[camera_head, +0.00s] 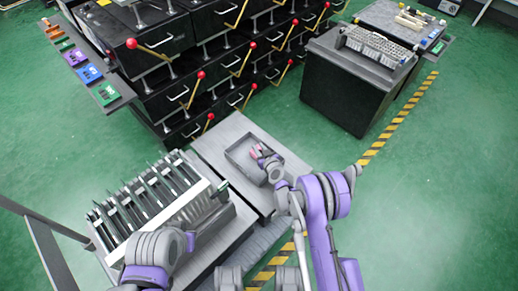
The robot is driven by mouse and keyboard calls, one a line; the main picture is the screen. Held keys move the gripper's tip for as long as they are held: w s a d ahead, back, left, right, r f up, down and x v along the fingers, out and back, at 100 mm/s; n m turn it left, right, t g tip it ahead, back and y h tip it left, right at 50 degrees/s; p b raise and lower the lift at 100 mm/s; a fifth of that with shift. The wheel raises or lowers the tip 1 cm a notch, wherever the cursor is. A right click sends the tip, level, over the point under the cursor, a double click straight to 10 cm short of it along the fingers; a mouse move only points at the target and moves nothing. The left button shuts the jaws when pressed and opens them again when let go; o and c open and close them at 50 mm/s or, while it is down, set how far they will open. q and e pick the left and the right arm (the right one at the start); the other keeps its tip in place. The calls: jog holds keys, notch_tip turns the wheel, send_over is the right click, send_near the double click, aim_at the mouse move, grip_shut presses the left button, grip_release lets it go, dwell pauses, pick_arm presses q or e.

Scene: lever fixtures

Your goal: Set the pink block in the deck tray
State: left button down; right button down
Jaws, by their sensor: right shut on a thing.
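The pink block (254,155) is small and partly covered by my right gripper (262,157). My right gripper is shut on the block. It reaches in from the lower right over the grey deck tray (232,163). The block shows inside the tray's outline, near its middle; I cannot tell whether it touches the tray floor. The tray is shallow and open-topped, with a low rim, and lies on a grey deck. My left arm shows at the lower left, folded, and its gripper is not visible.
A rack of upright plates (150,195) stands left of the tray. Black drawer units with red-knobbed levers (201,74) stand behind it. A black cabinet with a keyboard (377,45) is at the back right. Green floor (440,190) is clear on the right.

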jog(key=c, duration=1.2)
grip_release()
jog(key=shift+f, duration=0.15)
jog(key=o, duration=0.5)
